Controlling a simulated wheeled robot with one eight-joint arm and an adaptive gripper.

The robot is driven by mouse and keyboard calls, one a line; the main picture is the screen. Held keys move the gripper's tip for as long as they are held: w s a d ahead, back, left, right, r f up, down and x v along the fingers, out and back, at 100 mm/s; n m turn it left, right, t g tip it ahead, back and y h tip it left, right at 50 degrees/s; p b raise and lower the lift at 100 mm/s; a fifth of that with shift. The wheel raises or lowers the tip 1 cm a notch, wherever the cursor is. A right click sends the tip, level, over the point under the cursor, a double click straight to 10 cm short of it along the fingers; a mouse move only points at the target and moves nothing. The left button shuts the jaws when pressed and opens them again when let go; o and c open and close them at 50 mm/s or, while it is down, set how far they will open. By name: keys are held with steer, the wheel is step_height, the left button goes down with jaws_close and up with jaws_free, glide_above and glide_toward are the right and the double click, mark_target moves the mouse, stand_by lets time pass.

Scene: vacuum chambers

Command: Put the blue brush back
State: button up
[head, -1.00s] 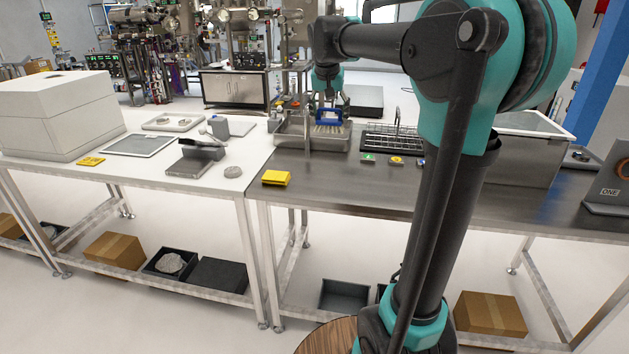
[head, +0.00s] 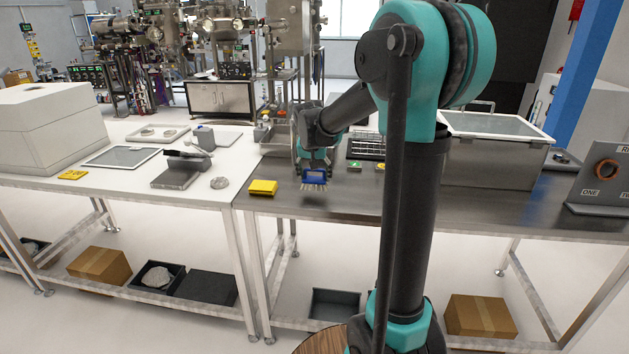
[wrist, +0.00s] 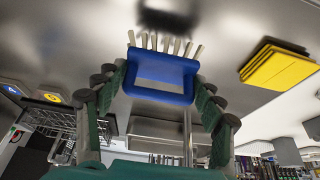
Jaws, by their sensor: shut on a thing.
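The blue brush (head: 315,175) has pale bristles pointing down. My gripper (head: 313,163) is shut on its blue body and holds it above the bare steel tabletop, with a shadow below. In the wrist view the brush (wrist: 160,80) sits between the two fingers of my gripper (wrist: 157,92), bristles toward the top of the picture. The wire rack (head: 368,147) stands behind and right of the brush, partly hidden by my arm. It also shows in the wrist view (wrist: 62,118). A metal tray (wrist: 150,130) shows beyond the brush there.
A yellow folded pad (head: 262,187) lies left of the brush, also in the wrist view (wrist: 278,68). A green marker (head: 354,163) and a yellow marker (head: 380,166) lie before the rack. A large steel basin (head: 495,160) stands right. The front of the steel table (head: 275,205) is clear.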

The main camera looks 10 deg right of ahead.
steer(key=shift+f, duration=1.1)
steer(key=o, duration=1.1)
steer(key=shift+f, duration=0.1)
steer(key=v, duration=1.2)
steer(key=s+d+f+n, duration=0.1)
steer(key=s+d+f, duration=0.1)
steer(key=s+f, duration=0.8)
steer(key=s+d+f+n+y, duration=0.1)
steer(key=s+d+f+n, duration=0.1)
steer(key=s+f, duration=0.9)
steer(key=s+d, duration=0.1)
steer(key=s, duration=0.4)
steer(key=shift+d+f+n, duration=0.2)
steer(key=shift+n, duration=0.1)
